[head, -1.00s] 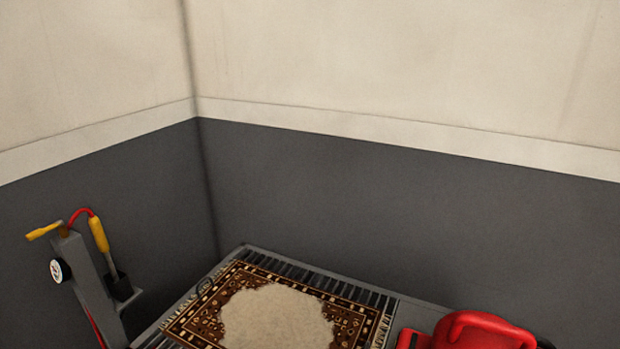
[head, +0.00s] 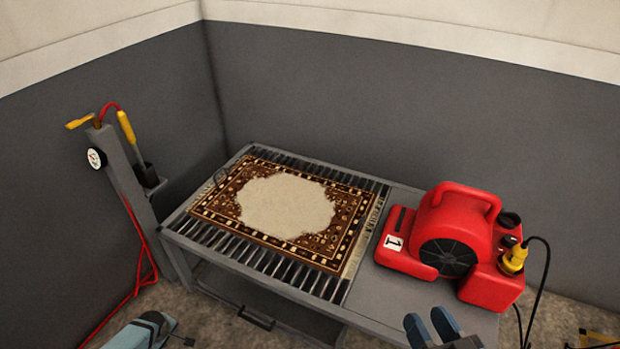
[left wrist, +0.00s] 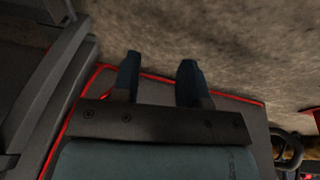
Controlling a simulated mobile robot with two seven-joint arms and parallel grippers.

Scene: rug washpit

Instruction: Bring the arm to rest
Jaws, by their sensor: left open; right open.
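My right gripper (head: 431,326) shows at the bottom of the head view, its two blue fingers apart with nothing between them. It is in front of the grey bench, near the red blower. Part of my left arm (head: 140,332) shows at the bottom left. In the left wrist view my left gripper (left wrist: 158,80) has its fingers apart and empty, with rough floor and a red hose beyond them. The left fingertips cannot be made out clearly in the head view.
A patterned rug (head: 240,220) with a pale middle lies on the slatted grey bench (head: 400,305). A red blower (head: 450,240) marked 1 stands at its right end. A grey post (head: 122,175) with a yellow-handled sprayer and red hose (head: 143,250) stands left. Walls close off the back.

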